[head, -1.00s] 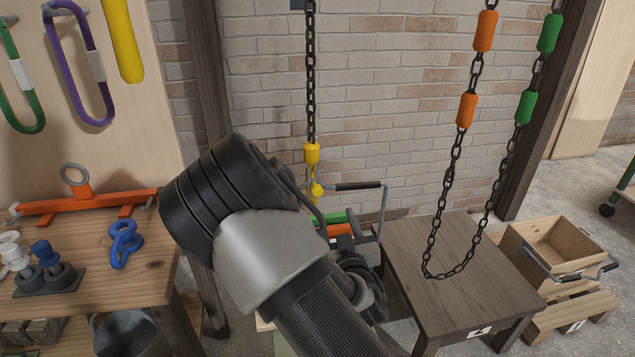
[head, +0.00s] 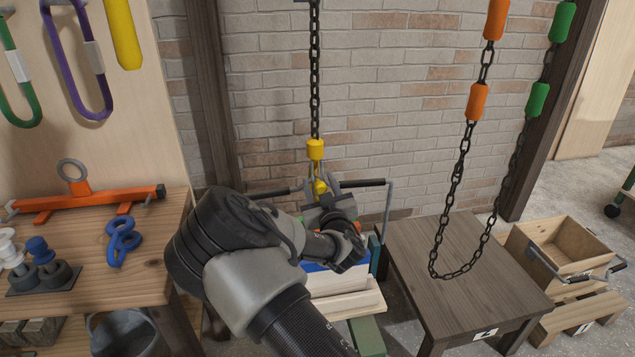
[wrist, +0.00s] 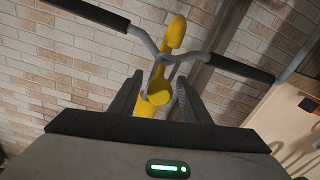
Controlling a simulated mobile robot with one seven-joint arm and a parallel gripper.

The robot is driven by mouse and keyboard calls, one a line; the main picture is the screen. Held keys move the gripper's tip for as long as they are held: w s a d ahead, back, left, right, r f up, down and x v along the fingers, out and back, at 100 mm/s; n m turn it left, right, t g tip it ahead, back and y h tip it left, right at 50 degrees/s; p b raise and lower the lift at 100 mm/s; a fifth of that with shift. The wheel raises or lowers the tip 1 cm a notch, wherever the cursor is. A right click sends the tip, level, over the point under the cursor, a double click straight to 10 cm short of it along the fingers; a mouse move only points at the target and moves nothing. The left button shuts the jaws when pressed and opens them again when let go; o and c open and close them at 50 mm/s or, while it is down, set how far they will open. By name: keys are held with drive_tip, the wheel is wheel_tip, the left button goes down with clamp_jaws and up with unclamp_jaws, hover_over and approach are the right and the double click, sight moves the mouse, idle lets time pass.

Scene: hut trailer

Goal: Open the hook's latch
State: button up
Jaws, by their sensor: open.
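The yellow hook (head: 320,187) hangs from a dark chain (head: 315,80) below a yellow collar (head: 315,149). A grey lifting handle with black grips (head: 362,183) spreads to both sides of the hook. In the wrist view the yellow hook (wrist: 175,32) crosses the bent grey middle of the handle (wrist: 145,40). I cannot clearly tell the latch from the hook body there. My gripper (wrist: 158,98) is open, with one dark finger on each side of the hook's lower yellow part. Contact is not clear. In the head view my gripper (head: 322,190) partly covers the hook.
A load with pale boards (head: 345,300) is below my gripper. A dark wooden table (head: 450,260) stands to the right, with a chain loop (head: 460,180) hanging over it. A workbench (head: 90,270) with shackles stands at left. A wooden crate (head: 560,255) is at far right.

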drive_tip(key=shift+x, duration=1.4)
clamp_jaws()
drive_tip(key=shift+r, duration=0.1)
